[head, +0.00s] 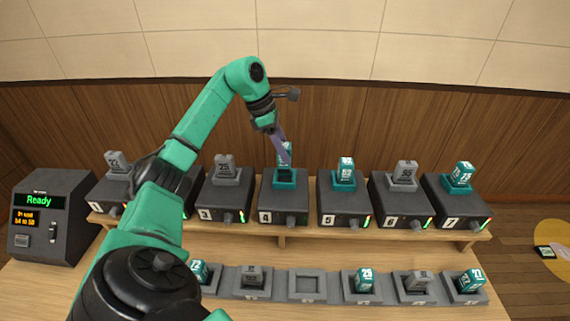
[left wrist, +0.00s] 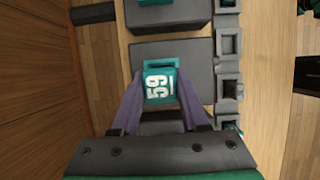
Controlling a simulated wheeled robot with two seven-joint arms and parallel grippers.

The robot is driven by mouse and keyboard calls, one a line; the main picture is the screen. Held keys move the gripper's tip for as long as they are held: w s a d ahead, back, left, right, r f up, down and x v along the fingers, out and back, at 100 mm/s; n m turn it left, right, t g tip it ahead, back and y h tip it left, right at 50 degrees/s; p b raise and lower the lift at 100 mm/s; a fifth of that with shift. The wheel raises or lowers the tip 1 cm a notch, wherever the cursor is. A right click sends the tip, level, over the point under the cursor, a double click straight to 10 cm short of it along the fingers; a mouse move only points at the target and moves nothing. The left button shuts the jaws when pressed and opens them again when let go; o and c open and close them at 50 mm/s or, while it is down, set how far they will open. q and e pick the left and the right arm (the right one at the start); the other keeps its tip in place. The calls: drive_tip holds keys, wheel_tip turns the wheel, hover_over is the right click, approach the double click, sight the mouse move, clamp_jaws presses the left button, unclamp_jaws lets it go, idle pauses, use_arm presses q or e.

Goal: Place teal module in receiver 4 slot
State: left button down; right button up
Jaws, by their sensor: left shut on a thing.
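The teal module (left wrist: 158,86), marked 59 in white, is between the purple fingers of my left gripper (left wrist: 160,100), which is shut on it. In the head view the module (head: 286,150) is upright at the teal slot (head: 285,180) on top of receiver 4 (head: 283,203), partly hidden by a finger. In the left wrist view, part of the teal slot rim (left wrist: 166,62) shows beyond it. I cannot tell whether the module is seated fully or still a little above the slot. My right gripper is not in view.
Receiver 3 (head: 221,205) with a grey module and receiver 5 (head: 343,207) with a teal module flank receiver 4. My left arm hides much of the receiver beyond 3. A front row of cradles holds several modules; one cradle (head: 307,296) is empty. A console (head: 45,250) reads Ready.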

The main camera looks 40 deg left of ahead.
use_arm(q)
drive_tip(key=f, duration=0.4)
drive_tip(key=shift+d, duration=0.2)
drive_tip(key=shift+a, duration=0.1)
drive_tip(key=shift+f, duration=0.1)
drive_tip(key=shift+f, duration=0.15)
drive_tip(key=shift+c, duration=2.1)
unclamp_jaws()
drive_tip(key=v, duration=1.2)
drive_tip(key=shift+r, duration=0.25)
drive_tip(key=shift+f, duration=0.1)
